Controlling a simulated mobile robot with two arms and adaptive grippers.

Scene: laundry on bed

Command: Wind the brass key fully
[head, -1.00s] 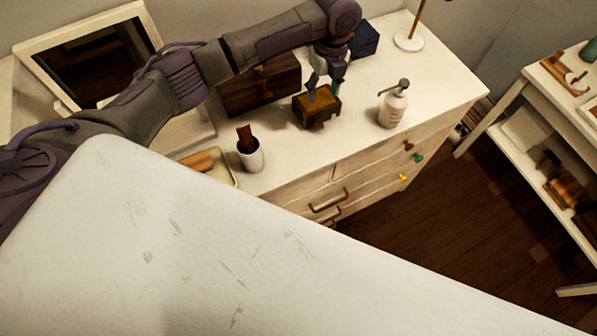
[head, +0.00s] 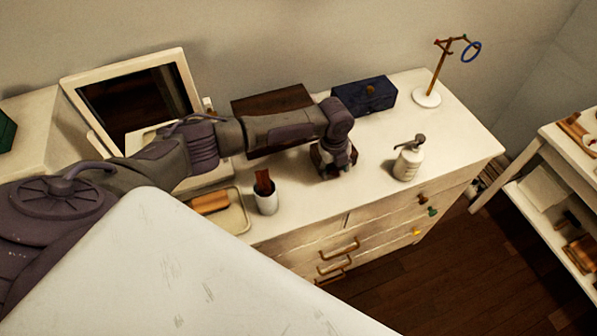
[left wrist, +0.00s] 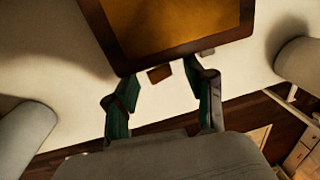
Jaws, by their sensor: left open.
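A small wooden box with an amber top (left wrist: 175,22) and dark rim fills the top of the left wrist view. A small brown piece (left wrist: 159,73) shows at its near edge, between my fingers; I cannot tell whether it is the brass key. No key is clearly visible in the head view. My left gripper (left wrist: 163,92) is open, its two teal-padded fingers spread beside that piece, with nothing visibly held. In the head view my left gripper (head: 333,168) points down over the dresser top and mostly hides the small box. My right gripper is not in view.
On the dresser (head: 440,125) stand a white pump bottle (head: 408,162) right of the gripper, a white cup (head: 267,200) left, a larger brown box (head: 272,103) and a dark blue box (head: 363,97) behind. A ring stand (head: 427,97) is at the back right.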

